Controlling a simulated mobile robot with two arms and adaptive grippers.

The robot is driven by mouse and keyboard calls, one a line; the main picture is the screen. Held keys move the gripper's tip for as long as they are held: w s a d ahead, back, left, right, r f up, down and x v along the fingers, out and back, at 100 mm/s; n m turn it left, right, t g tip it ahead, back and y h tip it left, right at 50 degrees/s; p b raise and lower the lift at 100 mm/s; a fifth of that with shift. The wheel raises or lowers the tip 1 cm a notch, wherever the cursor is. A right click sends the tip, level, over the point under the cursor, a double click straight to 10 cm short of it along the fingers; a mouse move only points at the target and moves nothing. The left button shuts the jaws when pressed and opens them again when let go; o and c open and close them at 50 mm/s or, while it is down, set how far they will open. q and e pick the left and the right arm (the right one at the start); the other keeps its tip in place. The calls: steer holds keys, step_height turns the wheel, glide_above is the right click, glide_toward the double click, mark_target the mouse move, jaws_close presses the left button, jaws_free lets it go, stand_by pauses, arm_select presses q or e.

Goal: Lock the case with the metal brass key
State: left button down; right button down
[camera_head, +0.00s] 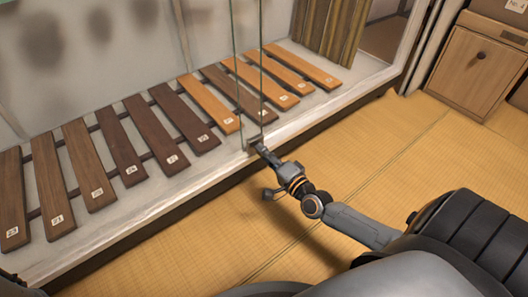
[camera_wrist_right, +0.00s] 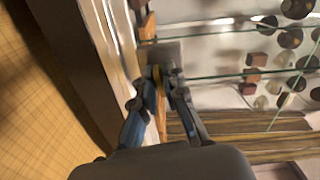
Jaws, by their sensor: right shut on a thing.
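The case (camera_head: 160,205) is a long display case with a pale sill and glass panes (camera_head: 247,70). A small grey lock (camera_head: 254,141) sits low at the edges of the glass. My right gripper (camera_head: 262,151) reaches the lock from the front. In the right wrist view, my right gripper (camera_wrist_right: 162,78) is shut on the brass key (camera_wrist_right: 156,76), of which a thin yellow part shows between the fingers. The key's front end meets the grey lock plate (camera_wrist_right: 163,53); I cannot tell how deep it sits or whether it is turned. My left gripper is not in view.
A row of wooden bars (camera_head: 124,145) with small labels lies inside the case. Small round and square pieces (camera_wrist_right: 258,60) show behind glass in the wrist view. A wooden cabinet (camera_head: 475,72) stands at the upper right. The tatami floor (camera_head: 400,140) before the case is clear.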

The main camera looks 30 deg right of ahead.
steer(key=shift+m, duration=1)
steer(key=c, duration=1.5)
jaws_free()
steer(key=s, duration=0.8)
steer(key=s+d, duration=0.1)
steer(key=s, duration=0.3)
steer(key=shift+r, duration=0.1)
